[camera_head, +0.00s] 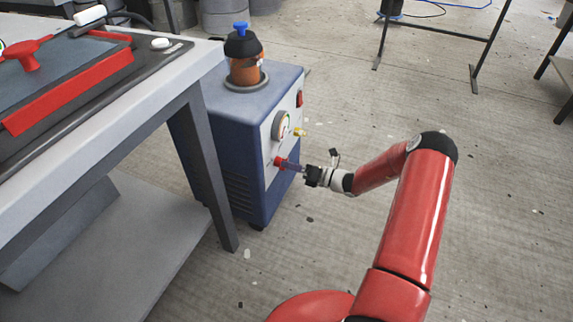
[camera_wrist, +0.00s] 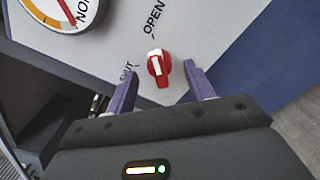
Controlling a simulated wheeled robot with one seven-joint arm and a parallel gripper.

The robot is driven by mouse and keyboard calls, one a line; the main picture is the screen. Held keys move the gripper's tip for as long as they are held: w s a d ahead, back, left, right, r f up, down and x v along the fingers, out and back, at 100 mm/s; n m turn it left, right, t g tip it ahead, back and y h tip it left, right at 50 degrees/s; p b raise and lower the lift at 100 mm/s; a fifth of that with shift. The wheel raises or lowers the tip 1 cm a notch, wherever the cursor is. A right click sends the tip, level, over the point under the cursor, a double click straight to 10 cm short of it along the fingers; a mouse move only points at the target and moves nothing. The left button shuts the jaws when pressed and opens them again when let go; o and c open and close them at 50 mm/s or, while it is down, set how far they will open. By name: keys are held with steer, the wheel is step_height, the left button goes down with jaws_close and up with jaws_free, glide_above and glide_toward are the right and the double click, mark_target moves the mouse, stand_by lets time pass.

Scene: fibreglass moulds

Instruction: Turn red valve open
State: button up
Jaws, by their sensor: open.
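The red valve (camera_wrist: 165,68) is a small knob with a white stripe, on the pale front panel of a blue machine (camera_head: 235,135). "OPEN" is printed above it and "SHUT" to its lower left in the wrist view. The stripe runs roughly up and down in that view. The valve (camera_head: 279,162) also shows in the head view, below a round gauge. My gripper (camera_wrist: 160,73) is open, its two purple fingers on either side of the valve with gaps visible. In the head view my gripper (camera_head: 291,166) reaches the panel from the right.
The gauge (camera_head: 282,125) and a small yellow fitting (camera_head: 299,132) sit above the valve. An orange container (camera_head: 244,68) with a dark top and blue cap stands on the machine. A workbench (camera_head: 130,115) with a red-edged mould is at left. Floor at right is mostly clear.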

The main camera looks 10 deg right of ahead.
steer(key=v, duration=0.5)
steer(key=shift+s+d, duration=0.15)
steer(key=s+a+r+n+g+h, duration=0.3)
steer(key=s+a+r+n+g, duration=0.25)
steer(key=r+n, duration=0.3)
steer(key=s+a+r+n+g+h, duration=0.2)
steer(key=s+a+r+n+g, duration=0.3)
steer(key=s+r+n, duration=0.4)
steer(key=s+d+r+n+t+h, duration=0.2)
steer(key=s+r+n+h, duration=0.2)
steer(key=s+r+n, duration=0.2)
steer(key=s+d+r+n+t+h, duration=0.2)
steer(key=s+r+n+h, duration=0.3)
steer(key=s+n, duration=0.6)
steer(key=shift+s+r+t+h, duration=0.3)
steer(key=shift+s+r+t, duration=0.5)
steer(key=shift+s, duration=0.1)
